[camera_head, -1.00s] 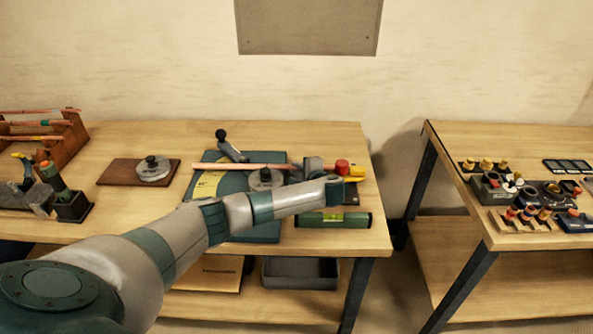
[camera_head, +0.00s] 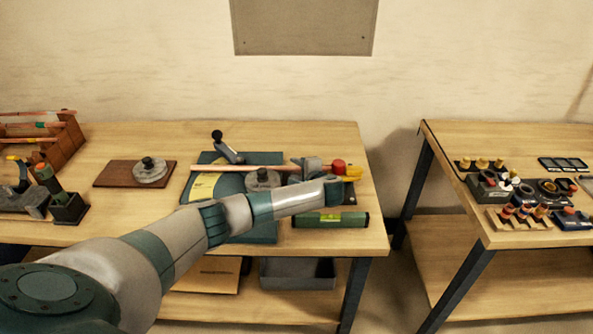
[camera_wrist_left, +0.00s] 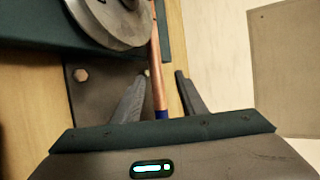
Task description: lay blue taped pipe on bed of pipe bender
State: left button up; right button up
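The copper pipe (camera_head: 235,168) lies across the teal pipe bender (camera_head: 262,232), just behind its round grey disc (camera_head: 263,179). In the left wrist view the pipe (camera_wrist_left: 157,70) runs alongside the disc (camera_wrist_left: 112,22), with its blue tape (camera_wrist_left: 162,114) close to my palm. My left gripper (camera_wrist_left: 164,76) is open, with one finger on each side of the pipe and a clear gap on the right side. In the head view this gripper (camera_head: 308,168) is at the pipe's right part. I cannot tell whether the pipe fully touches the bed. My right gripper is out of view.
The bender's black-knobbed lever (camera_head: 228,150) stands behind the pipe. A red and yellow item (camera_head: 340,167) is beside my left gripper. A brown board with a disc (camera_head: 120,174) and a wooden pipe rack (camera_head: 66,142) stand left. A second table (camera_head: 510,237) is across a gap.

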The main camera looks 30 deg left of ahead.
pick_arm(q)
jog(key=shift+v, duration=0.95)
jog(key=b+v, duration=0.4)
jog(key=v, duration=1.1)
jog(key=shift+d, duration=0.2)
jog(key=shift+s+r, duration=0.1)
jog(key=shift+s, duration=0.05)
